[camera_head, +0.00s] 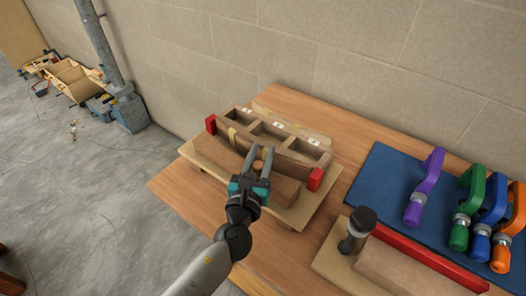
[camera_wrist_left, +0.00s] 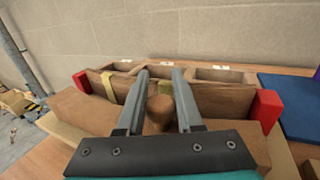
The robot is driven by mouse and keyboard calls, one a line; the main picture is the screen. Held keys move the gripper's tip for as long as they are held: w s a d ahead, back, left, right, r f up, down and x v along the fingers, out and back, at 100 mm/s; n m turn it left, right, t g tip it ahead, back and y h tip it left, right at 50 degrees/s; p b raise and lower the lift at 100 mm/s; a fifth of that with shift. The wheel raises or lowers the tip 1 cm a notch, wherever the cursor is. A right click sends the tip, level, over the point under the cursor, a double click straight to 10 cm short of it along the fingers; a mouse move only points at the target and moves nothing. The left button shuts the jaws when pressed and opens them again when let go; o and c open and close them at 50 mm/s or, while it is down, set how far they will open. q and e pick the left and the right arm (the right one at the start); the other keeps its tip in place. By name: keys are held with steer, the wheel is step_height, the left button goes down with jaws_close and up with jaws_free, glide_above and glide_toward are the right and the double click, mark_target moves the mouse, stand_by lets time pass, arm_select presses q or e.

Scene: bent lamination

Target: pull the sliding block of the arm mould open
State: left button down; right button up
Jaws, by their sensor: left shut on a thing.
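The arm mould is a wooden form on a pale base board (camera_head: 300,215). Its back part (camera_head: 318,150) has several open pockets, with a red block at each end. The sliding block (camera_head: 218,155) lies in front of it; it also shows in the wrist view (camera_wrist_left: 85,112). A round wooden knob (camera_wrist_left: 160,108) stands at the middle of the sliding block. My left gripper (camera_head: 260,158) has its two grey fingers on either side of the knob and is shut on it. The fingers hide part of the knob and block. My right gripper is not in view.
A blue mat (camera_head: 385,170) with purple, green, blue and orange clamps lies to the right. A second board (camera_head: 335,262) with a black-topped post (camera_head: 361,222) and a red strip is near the front. Bare table (camera_head: 172,187) shows left of the mould, with a wall behind.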

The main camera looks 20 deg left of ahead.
arm_select(q)
steer(key=c, duration=0.6)
jaws_free()
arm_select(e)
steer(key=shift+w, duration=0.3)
arm_select(q)
steer(key=shift+o, duration=0.2)
steer(key=s+b, duration=0.2)
steer(key=s, duration=1.3)
steer(key=shift+s+d+b, duration=0.15)
steer(key=shift+d+b, duration=0.15)
steer(key=shift+d, duration=0.05)
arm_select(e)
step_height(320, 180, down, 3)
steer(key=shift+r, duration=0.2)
